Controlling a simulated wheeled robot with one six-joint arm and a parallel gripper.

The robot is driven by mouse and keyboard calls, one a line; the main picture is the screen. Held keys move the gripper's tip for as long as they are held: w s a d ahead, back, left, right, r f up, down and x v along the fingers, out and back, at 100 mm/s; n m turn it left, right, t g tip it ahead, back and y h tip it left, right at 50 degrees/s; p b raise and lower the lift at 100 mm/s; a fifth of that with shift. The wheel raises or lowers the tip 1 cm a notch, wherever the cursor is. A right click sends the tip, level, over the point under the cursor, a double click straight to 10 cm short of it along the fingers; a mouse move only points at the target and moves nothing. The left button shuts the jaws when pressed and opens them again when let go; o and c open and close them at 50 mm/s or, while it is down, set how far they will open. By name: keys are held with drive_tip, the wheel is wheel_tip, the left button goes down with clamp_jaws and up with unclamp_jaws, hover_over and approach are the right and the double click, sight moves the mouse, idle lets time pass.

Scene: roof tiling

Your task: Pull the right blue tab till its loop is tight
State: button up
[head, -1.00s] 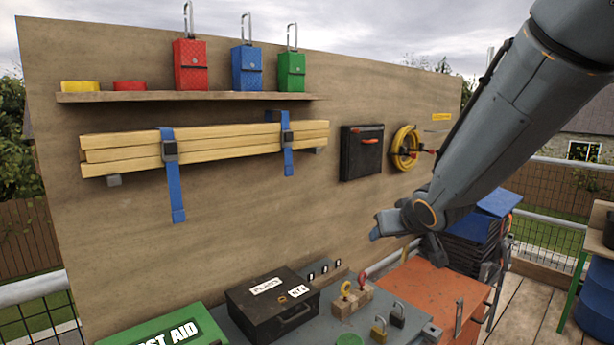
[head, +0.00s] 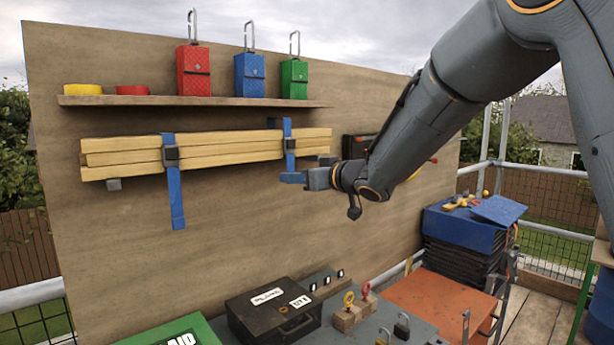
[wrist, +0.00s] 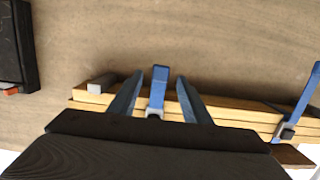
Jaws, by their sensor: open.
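Light wooden battens (head: 230,145) are stacked along the board, with two blue straps around them. The right strap (head: 287,128) has a grey buckle (head: 290,144), and part of it stands off at the battens' top. Its short blue tab (wrist: 160,74) hangs below the buckle. The left strap's longer tab (head: 176,200) hangs free. My gripper (head: 307,179) is open at the right tab. In the wrist view, the tab lies between the two spread fingers, with a gap on each side. The gripper partly hides the tab's end in the head view.
A shelf (head: 200,101) above the battens holds red, blue and green boxes with hooks. A black case (head: 357,146) on the board is partly behind my arm. A bench below holds a black box (head: 275,312) and padlocks. The board below the battens is clear.

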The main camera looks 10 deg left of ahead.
drive_tip(key=shift+x, duration=1.75)
drive_tip(key=c, duration=1.1)
drive_tip(key=shift+f, duration=0.2)
drive_tip(key=shift+f+b, duration=1.5)
drive_tip(key=shift+f, duration=1.25)
drive_tip(key=o, duration=1.6)
drive_tip(key=shift+r, duration=0.1)
drive_tip(key=shift+c, duration=0.2)
